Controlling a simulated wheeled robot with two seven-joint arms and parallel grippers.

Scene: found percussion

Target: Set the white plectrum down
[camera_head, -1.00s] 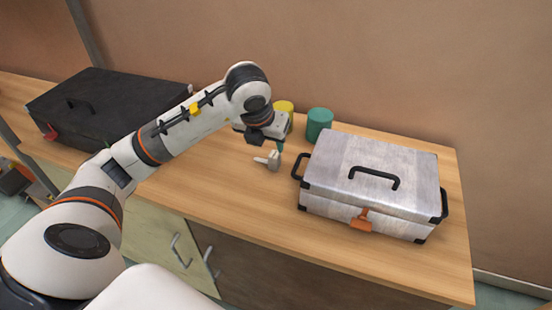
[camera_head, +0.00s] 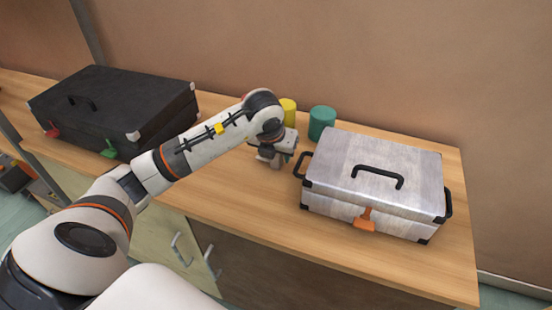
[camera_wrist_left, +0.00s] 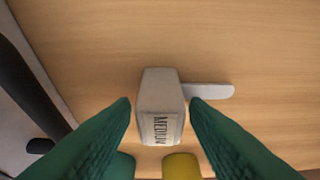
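The white plectrum (camera_wrist_left: 160,105) is a pale block marked "MEDIUM", with a thin white tab pointing right in the left wrist view. It sits over the wooden counter, between the two green fingers of my left gripper (camera_wrist_left: 160,101). A narrow gap shows between each finger and the block, so the fingers look open around it. In the head view, my left gripper (camera_head: 273,158) is low over the counter and mostly covers the plectrum. Whether the plectrum touches the wood is hard to tell. My right gripper is not in view.
A silver case (camera_head: 345,180) with black handles and an orange latch stands close to the right of my gripper. A yellow cylinder (camera_head: 289,108) and a teal cylinder (camera_head: 322,122) stand behind. A black case (camera_head: 110,105) stands left. The counter's front strip is clear.

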